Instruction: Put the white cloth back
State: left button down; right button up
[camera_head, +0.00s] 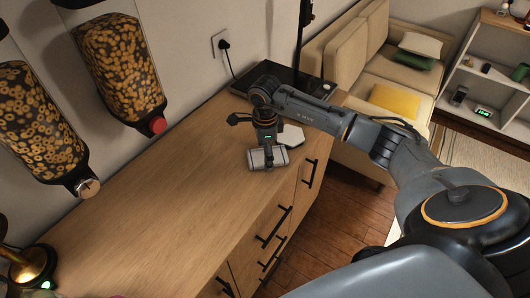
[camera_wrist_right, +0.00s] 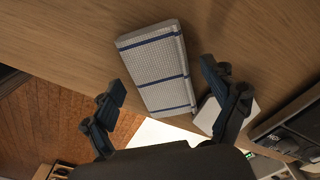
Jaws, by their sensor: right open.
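The folded white cloth with dark blue stripes (camera_wrist_right: 157,72) lies on the wooden counter in the right wrist view. In the head view it is a small pale block (camera_head: 268,158) near the counter's front edge. My right gripper (camera_wrist_right: 164,80) is open, with one finger to each side of the cloth's near part in the wrist view. I cannot tell whether the fingers touch it. In the head view the right gripper (camera_head: 266,138) is just behind and above the cloth, and its fingertips are hard to make out. My left gripper is not in view.
A white angular object (camera_head: 292,135) sits right beside the cloth. A black flat appliance (camera_head: 290,85) is at the counter's far end. Two cereal dispensers (camera_head: 122,65) hang on the left wall. The near counter top (camera_head: 165,215) is clear. Drawers with black handles (camera_head: 272,228) line the front.

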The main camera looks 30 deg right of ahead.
jog(key=shift+r, duration=0.25)
notch_tip(320, 180, up, 12)
jog(key=b, duration=0.2)
jog(key=shift+f, duration=0.15)
